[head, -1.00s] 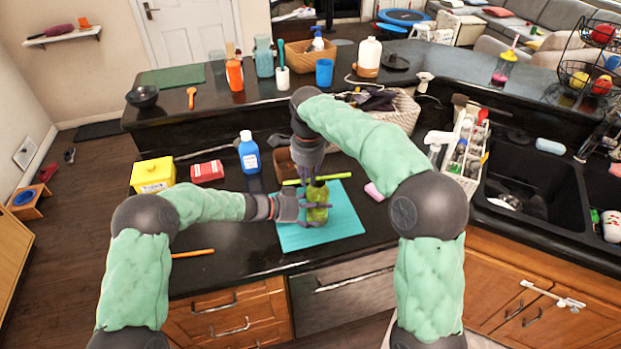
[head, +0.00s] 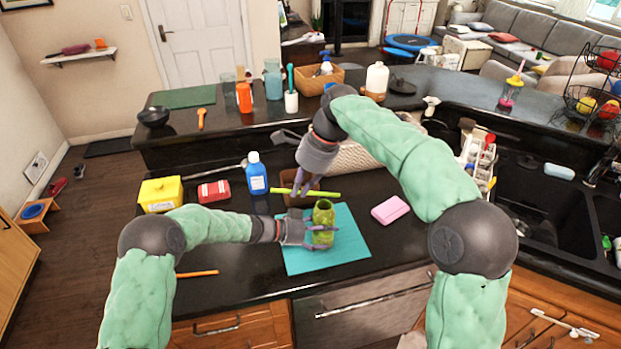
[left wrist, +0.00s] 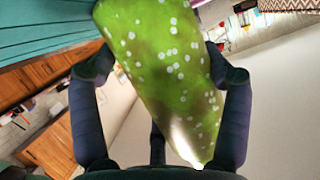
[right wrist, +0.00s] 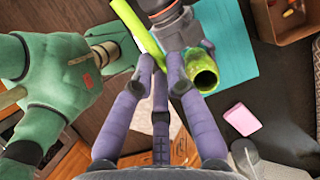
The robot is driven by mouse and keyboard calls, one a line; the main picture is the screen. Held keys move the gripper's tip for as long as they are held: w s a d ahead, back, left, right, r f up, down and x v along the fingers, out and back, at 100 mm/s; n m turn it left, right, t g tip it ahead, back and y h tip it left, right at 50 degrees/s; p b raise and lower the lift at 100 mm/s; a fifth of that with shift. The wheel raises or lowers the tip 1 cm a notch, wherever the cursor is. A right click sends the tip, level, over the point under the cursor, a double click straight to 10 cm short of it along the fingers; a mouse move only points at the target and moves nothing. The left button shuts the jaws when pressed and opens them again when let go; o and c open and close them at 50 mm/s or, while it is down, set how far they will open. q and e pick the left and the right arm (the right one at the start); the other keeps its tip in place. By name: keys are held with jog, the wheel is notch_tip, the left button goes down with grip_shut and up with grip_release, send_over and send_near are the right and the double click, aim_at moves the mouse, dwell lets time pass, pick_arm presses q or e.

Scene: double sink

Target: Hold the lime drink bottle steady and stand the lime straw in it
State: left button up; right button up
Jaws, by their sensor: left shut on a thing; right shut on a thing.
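The lime drink bottle (head: 323,220) stands upright on the teal mat (head: 352,240), its mouth open. My left gripper (head: 308,231) is shut around its side. In the left wrist view the speckled green bottle (left wrist: 165,70) sits between the fingers. My right gripper (head: 301,188) is above and just behind the bottle, shut on the lime straw (head: 325,194). The straw lies roughly level, crosswise to the bottle. In the right wrist view the straw (right wrist: 138,28) runs out past the fingertips, beside the bottle's open mouth (right wrist: 204,80) and apart from it.
A pink block (head: 390,210) lies right of the mat. A blue bottle (head: 257,173), a red packet (head: 214,191) and a yellow box (head: 160,194) stand to the left. A brown box (head: 300,182) is behind. An orange stick (head: 197,274) lies near the front edge.

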aim_at(310, 193)
jog(key=r+m+y, duration=0.1)
jog(key=y, duration=0.1)
jog(key=r+y, duration=0.2)
jog(key=y, duration=0.1)
jog(key=r+m+y, duration=0.1)
jog(key=r+y, duration=0.1)
jog(key=y, duration=0.1)
jog(key=shift+s+a+m, duration=0.1)
jog(key=shift+s+m, duration=0.2)
jog(key=shift+s, duration=0.05)
jog(key=w+d+r+m+t+y, duration=0.1)
jog(key=d+r+m+t+y, duration=0.1)
jog(key=shift+w+d+r+m+t+y, duration=0.15)
jog(key=shift+w+d+m+t+y, duration=0.15)
jog(key=shift+w+t+y, duration=0.1)
jog(key=w+d+m+t, duration=0.1)
jog(key=t, duration=0.1)
jog(key=w+d+m+t, duration=0.1)
jog(key=d+t, duration=0.1)
jog(key=w+d+m+t+y, duration=0.1)
jog(key=d+m+t, duration=0.1)
jog(key=shift+d+r, duration=0.25)
jog(key=shift+r, duration=0.1)
jog(key=shift+f, duration=8.45)
